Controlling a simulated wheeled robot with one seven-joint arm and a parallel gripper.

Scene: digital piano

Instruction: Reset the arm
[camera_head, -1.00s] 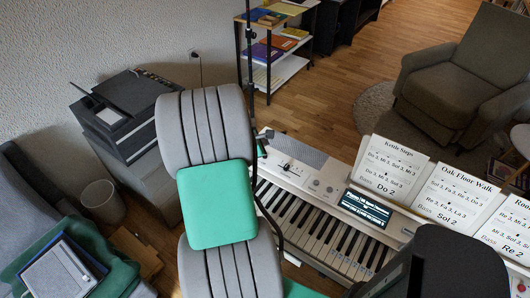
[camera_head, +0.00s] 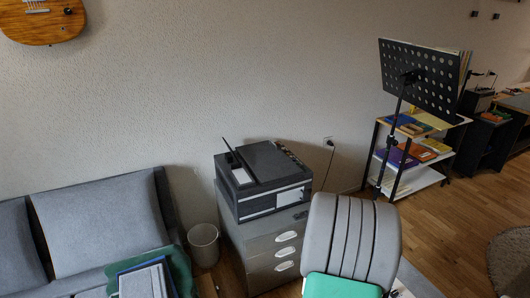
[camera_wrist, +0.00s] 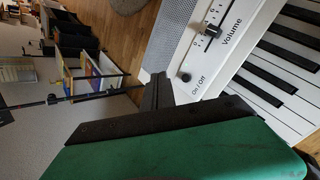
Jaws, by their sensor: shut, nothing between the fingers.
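In the wrist view, my gripper (camera_wrist: 157,88) shows as dark fingers beyond a green and black body. The fingers are shut and empty. They are close to the digital piano (camera_wrist: 213,65) in the picture, near its On/Off knob and Volume slider; I cannot tell whether they touch it. Black and white keys lie at the right of that view.
In the head view, a printer (camera_head: 262,178) sits on a grey drawer cabinet (camera_head: 270,250), beside a waste bin (camera_head: 203,245). A grey sofa (camera_head: 100,225) is at the left. A black music stand (camera_head: 420,80) and a shelf (camera_head: 410,180) stand at the right. Wooden floor (camera_head: 460,220) is open there.

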